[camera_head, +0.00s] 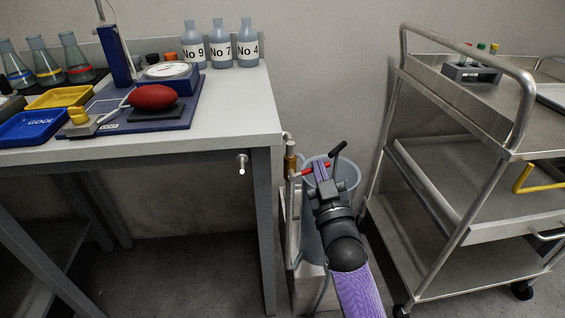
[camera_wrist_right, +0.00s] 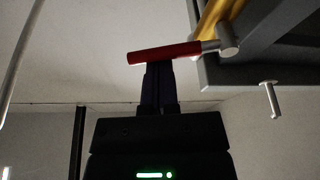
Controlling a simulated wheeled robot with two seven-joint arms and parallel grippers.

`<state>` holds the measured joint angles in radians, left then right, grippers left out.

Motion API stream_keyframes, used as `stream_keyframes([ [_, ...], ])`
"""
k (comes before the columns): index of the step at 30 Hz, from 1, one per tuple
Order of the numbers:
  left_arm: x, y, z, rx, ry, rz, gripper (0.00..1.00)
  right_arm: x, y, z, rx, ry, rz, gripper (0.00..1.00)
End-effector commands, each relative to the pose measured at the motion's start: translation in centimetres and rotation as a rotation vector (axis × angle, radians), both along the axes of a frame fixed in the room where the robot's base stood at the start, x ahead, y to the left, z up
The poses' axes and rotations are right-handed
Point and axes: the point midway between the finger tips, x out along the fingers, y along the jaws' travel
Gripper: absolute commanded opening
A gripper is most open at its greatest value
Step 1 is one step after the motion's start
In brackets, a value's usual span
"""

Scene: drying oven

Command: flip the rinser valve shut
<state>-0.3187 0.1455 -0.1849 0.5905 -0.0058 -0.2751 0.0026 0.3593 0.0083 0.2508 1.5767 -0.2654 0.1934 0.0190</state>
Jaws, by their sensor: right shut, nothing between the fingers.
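The rinser valve has a brass body (camera_head: 290,158) at the right end of the bench, with a red lever (camera_head: 307,172) sticking out to the right from it. In the right wrist view the red lever (camera_wrist_right: 160,53) lies nearly level, joined to a grey pivot (camera_wrist_right: 229,41) beside the yellow valve body (camera_wrist_right: 212,18). My right gripper (camera_head: 321,172) is shut and empty. Its fingertips (camera_wrist_right: 158,68) are right at the lever's underside near its free end; I cannot tell whether they touch. My left gripper is not in view.
A grey bucket (camera_head: 350,172) stands behind my right gripper, with a dark rod (camera_head: 338,150) near it. The bench (camera_head: 240,110) is to the left, with a metal peg (camera_head: 242,160) on its front. A steel trolley (camera_head: 440,185) stands close on the right.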

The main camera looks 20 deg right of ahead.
Motion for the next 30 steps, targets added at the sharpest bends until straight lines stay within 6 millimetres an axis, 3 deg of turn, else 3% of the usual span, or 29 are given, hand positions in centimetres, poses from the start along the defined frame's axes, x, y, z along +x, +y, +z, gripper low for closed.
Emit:
stream_keyframes([
  [12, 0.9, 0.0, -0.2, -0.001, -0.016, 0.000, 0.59, -0.1, -0.4, -1.2, 0.212, -0.060, 0.001, 0.00],
  [30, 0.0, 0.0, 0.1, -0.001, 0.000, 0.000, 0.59, -0.1, -0.5, -1.4, 0.260, -0.074, 0.001, 0.00],
])
